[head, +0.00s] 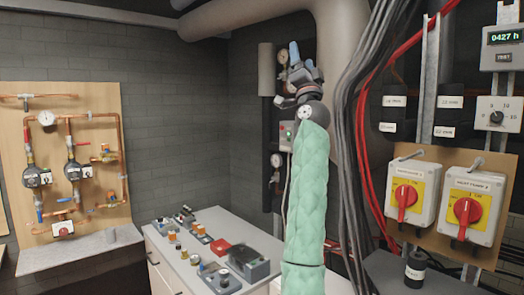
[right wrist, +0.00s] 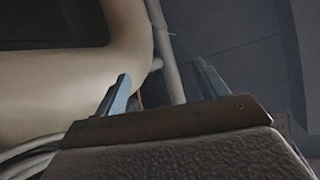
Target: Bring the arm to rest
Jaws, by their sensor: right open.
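My right arm (head: 305,200), in a green quilted sleeve, reaches straight up in the middle of the head view. My right gripper (head: 301,60) is at its top, pointing up in front of a thick beige pipe. In the right wrist view the gripper (right wrist: 162,76) shows two blue-grey fingers standing well apart. Nothing is between them, so it is open and empty. My left gripper is in neither view.
A thick beige pipe (head: 342,75) and hanging grey cables (head: 362,110) are close to the right arm. Two red rotary switches (head: 406,198) are at right. A white-topped cabinet (head: 165,236) bears several small devices. A pipework board (head: 100,105) hangs at left.

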